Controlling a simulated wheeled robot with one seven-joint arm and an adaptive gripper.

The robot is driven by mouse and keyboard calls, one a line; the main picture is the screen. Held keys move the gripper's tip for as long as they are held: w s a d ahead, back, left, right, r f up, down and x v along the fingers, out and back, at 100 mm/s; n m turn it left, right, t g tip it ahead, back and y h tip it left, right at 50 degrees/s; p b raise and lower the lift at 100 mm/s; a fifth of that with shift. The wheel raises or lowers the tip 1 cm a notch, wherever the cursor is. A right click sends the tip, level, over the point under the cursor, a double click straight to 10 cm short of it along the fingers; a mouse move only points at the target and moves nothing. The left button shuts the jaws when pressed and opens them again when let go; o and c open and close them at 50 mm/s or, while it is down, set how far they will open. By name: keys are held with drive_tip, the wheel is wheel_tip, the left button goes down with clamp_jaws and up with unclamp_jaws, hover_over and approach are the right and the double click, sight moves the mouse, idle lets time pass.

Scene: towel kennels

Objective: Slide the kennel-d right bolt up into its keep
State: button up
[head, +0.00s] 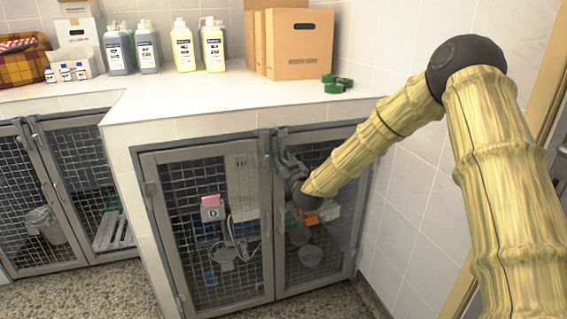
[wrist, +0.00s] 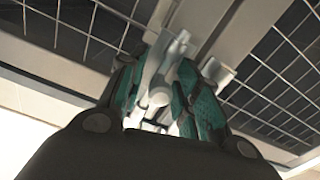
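Grey bolt hardware (head: 265,143) sits at the top where the doors meet. My gripper (head: 281,152) is at this hardware, on the right door's side, and partly covers it. In the wrist view its green-padded fingers (wrist: 166,92) stand on either side of a pale metal bolt with a round knob (wrist: 159,97). Whether both pads press on the knob is unclear. The bolt's tip and keep are not clearly visible.
The counter (head: 190,100) overhangs just above the doors. It holds a cardboard box (head: 300,45), several bottles (head: 183,45) and green rolls (head: 337,84). A tiled wall (head: 405,200) stands close on the right. Bowls (head: 311,256) show behind the mesh.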

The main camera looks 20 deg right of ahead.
sight(282, 150)
drive_tip(key=shift+c, duration=0.5)
clamp_jaws()
drive_tip(key=shift+r+p, duration=0.95)
drive_tip(key=shift+r, duration=0.95)
drive_tip(key=shift+w, duration=0.1)
drive_tip(key=shift+o, duration=0.5)
unclamp_jaws()
drive_tip(key=shift+f, duration=0.15)
drive_tip(key=s, duration=1.2)
drive_tip(key=shift+d, duration=0.3)
